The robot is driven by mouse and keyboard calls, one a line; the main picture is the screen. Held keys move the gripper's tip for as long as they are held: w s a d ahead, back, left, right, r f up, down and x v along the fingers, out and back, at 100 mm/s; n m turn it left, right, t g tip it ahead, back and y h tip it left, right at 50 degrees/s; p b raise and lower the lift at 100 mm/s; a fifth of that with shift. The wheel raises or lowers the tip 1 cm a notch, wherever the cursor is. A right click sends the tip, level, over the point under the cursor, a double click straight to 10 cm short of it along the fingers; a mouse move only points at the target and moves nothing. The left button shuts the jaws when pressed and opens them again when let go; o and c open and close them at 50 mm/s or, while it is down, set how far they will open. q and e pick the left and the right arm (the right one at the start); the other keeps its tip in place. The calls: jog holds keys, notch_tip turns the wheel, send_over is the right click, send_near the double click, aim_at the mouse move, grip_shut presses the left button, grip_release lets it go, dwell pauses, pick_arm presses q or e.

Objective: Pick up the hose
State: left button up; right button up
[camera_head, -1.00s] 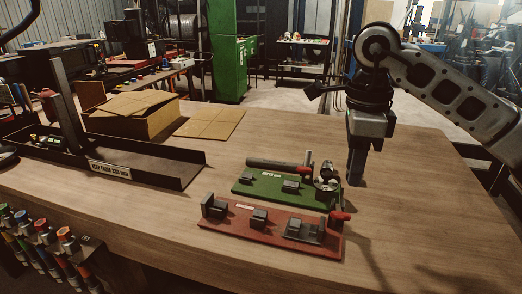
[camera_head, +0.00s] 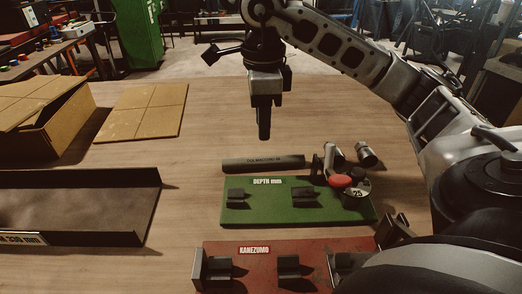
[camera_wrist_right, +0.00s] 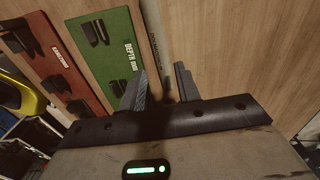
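The hose (camera_head: 262,163) is a dark grey tube with small print, lying flat on the wooden table just behind the green depth fixture (camera_head: 275,206). My right gripper (camera_head: 264,136) points down above the table, a little beyond the hose and over its middle in the head view. In the right wrist view my right gripper (camera_wrist_right: 163,85) has its two fingers apart, with nothing held. The hose (camera_wrist_right: 153,38) shows there ahead, between and beyond the fingertips; its lower part falls in shadow between the fingers. My left gripper is not in view.
A red fixture (camera_head: 225,250) lies in front of the green one. Metal fittings (camera_head: 366,154) stand near the hose's right end. A dark tray (camera_head: 85,185) and a cardboard box (camera_head: 45,122) sit at left, with flat cardboard (camera_head: 140,110) behind. Bare wood lies beyond the hose.

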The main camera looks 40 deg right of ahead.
aim_at(264, 158)
notch_tip(264, 158, down, 9)
jog(key=shift+r, duration=0.2)
grip_shut()
